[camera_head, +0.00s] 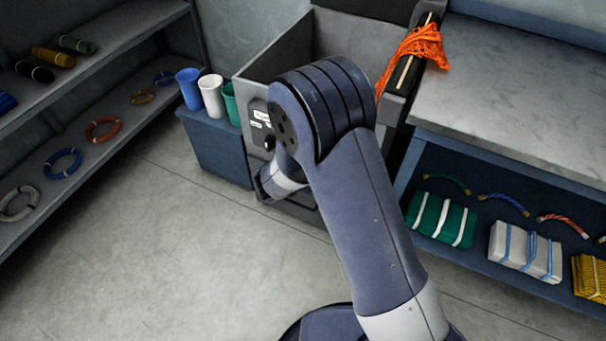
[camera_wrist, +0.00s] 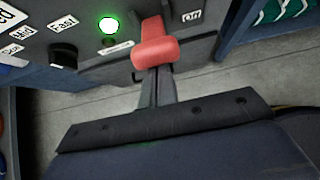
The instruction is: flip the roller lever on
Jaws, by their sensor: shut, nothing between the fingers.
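The roller lever has a red handle (camera_wrist: 157,45) on the grey control panel (camera_wrist: 88,58), in the wrist view. A round lamp (camera_wrist: 108,25) glows green left of the handle. My gripper (camera_wrist: 154,80) is shut and empty, its fingers pointing at the handle. The fingertips are at or just short of the red handle; I cannot tell whether they touch. In the head view, my arm hides the lever and most of the panel (camera_head: 258,117).
A black knob (camera_wrist: 63,54) with labels is left of the lamp. A blue box (camera_head: 215,150) with cups stands left of the machine (camera_head: 280,50). Orange netting (camera_head: 420,47) hangs on its right end. A workbench (camera_head: 500,90) is on the right. Floor at the left is clear.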

